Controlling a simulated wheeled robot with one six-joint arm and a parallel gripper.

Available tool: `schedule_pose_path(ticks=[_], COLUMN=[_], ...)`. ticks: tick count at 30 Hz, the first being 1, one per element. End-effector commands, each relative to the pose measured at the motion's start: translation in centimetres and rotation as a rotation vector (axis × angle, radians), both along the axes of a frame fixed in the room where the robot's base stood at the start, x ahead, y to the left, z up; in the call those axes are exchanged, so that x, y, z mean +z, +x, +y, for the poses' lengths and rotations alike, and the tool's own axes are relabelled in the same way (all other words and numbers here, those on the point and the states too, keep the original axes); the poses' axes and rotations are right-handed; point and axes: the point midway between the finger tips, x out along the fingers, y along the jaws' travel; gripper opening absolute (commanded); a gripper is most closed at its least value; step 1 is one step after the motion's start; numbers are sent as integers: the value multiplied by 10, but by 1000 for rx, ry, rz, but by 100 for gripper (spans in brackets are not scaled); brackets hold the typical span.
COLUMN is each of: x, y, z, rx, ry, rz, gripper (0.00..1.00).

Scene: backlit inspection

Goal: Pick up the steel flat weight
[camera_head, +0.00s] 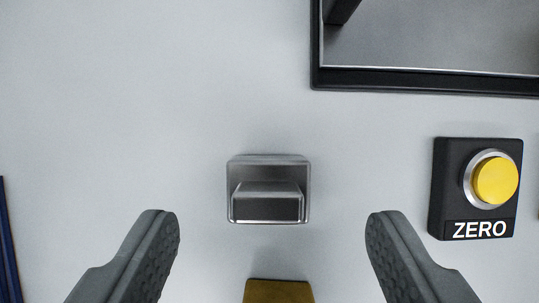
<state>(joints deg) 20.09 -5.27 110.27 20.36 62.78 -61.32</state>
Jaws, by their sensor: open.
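The steel flat weight (268,176) is a small grey metal block with a square base and a raised, shiny grip on top. It rests on the pale surface near the middle of the view. My gripper (272,222) is open, with one dark grey finger on each side at the lower part of the picture. The fingertips are well apart from the weight, to its left and right and slightly lower in the picture. Nothing is between the fingers touching them.
A brass-coloured block (278,291) lies just below the weight, cut by the bottom edge. A black box with a yellow button marked ZERO (436,190) is at right. A black-framed grey panel (430,78) fills the top right. A blue edge (8,250) shows at left. The upper left is clear.

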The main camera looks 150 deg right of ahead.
Motion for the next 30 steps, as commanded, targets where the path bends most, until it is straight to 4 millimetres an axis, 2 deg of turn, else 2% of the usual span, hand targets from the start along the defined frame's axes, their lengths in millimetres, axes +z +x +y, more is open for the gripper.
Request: schedule_pose_path(ticks=[5, 15, 23, 30], x=[-8, -48, -51, -51], y=[1, 11, 12, 12], z=[2, 9, 10, 10], rx=[1, 2, 0, 0], ry=[1, 0, 0, 0], rz=[2, 2, 0, 0], gripper=[65, 65, 65, 18])
